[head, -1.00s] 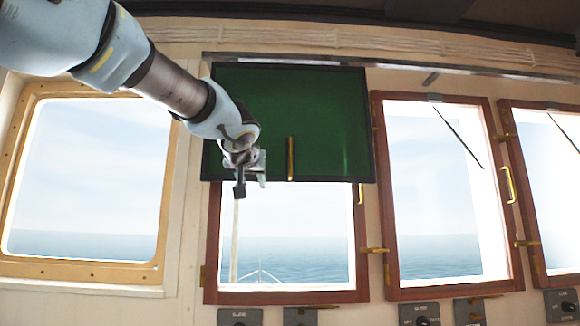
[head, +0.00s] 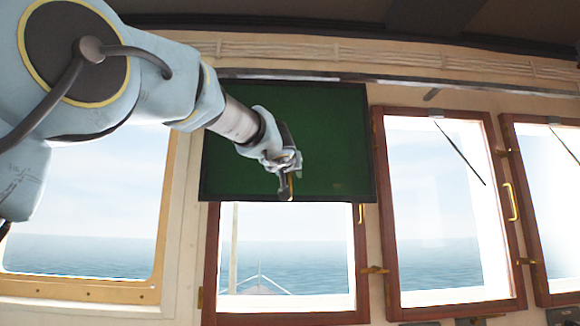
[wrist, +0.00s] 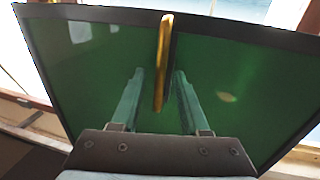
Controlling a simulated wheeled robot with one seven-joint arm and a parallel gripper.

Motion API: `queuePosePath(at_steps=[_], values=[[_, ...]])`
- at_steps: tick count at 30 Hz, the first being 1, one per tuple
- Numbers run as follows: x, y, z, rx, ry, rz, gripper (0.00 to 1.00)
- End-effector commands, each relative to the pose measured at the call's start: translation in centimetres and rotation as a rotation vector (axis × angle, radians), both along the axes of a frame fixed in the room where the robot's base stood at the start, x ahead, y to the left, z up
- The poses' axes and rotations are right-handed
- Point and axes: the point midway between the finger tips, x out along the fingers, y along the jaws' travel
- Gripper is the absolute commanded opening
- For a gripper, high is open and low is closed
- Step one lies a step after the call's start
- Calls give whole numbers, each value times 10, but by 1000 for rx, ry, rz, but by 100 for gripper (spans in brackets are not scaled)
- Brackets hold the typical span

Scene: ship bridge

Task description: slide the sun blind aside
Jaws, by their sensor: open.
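The sun blind (head: 335,140) is a dark green panel with a black frame, covering the upper part of a wood-framed window in the head view. It fills most of the wrist view (wrist: 80,85). A brass vertical bar handle stands on the blind and shows in the wrist view (wrist: 163,62). My gripper (head: 288,188) is at the blind's lower middle, in front of the handle, hiding most of it in the head view. In the wrist view my gripper (wrist: 158,78) is open, with its two fingers on either side of the handle's lower part. I cannot tell whether they touch it.
A metal rail (head: 440,86) runs above the windows and past the blind to the right. A wood-framed window (head: 435,210) with a wiper is to the right, with brass latches (head: 375,269) between frames. A tan-framed window (head: 85,215) lies behind my arm.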

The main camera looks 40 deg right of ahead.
Motion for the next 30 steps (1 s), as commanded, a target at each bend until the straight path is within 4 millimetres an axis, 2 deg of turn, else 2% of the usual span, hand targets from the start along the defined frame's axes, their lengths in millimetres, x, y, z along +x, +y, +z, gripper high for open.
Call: queuePosePath(at_steps=[12, 24, 30], values=[[5, -6, -1, 0, 0, -1, 44], [5, -6, -1, 0, 0, -1, 0], [5, -6, -1, 0, 0, -1, 0]])
